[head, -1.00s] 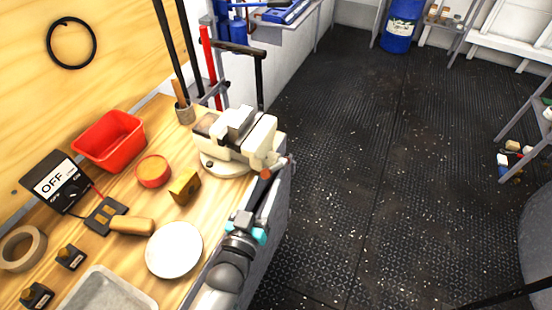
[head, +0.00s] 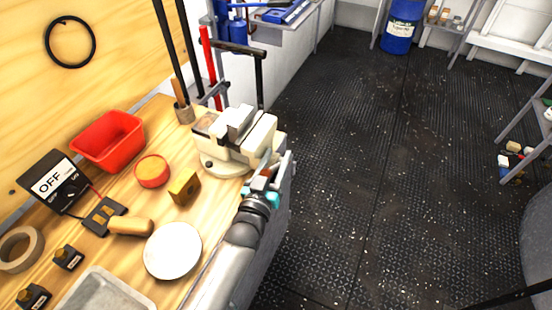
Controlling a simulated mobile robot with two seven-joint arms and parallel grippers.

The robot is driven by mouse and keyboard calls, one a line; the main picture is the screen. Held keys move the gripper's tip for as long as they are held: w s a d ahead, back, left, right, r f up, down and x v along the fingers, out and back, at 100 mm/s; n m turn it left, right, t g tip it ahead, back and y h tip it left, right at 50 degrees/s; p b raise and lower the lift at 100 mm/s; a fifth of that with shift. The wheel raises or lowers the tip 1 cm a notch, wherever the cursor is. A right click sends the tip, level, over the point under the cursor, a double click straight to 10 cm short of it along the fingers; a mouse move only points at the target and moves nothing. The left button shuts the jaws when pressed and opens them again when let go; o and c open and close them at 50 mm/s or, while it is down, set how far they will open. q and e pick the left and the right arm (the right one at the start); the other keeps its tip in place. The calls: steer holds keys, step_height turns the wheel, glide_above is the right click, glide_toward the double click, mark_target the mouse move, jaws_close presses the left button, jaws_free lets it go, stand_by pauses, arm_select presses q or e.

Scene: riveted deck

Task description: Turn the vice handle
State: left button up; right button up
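The cream-white vice (head: 236,138) stands on the right edge of the wooden bench, with its round base on the bench top. Its screw end faces the lower right, towards the bench edge.
On the bench (head: 207,211) are a white plate (head: 173,250), a brass-coloured block (head: 184,188), a red round tin (head: 152,171), a red bin (head: 108,141) and a grey tray (head: 104,290). Dark floor (head: 370,170) right of the bench is open.

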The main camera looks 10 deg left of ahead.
arm_select(q)
jaws_close()
stand_by(1.2)
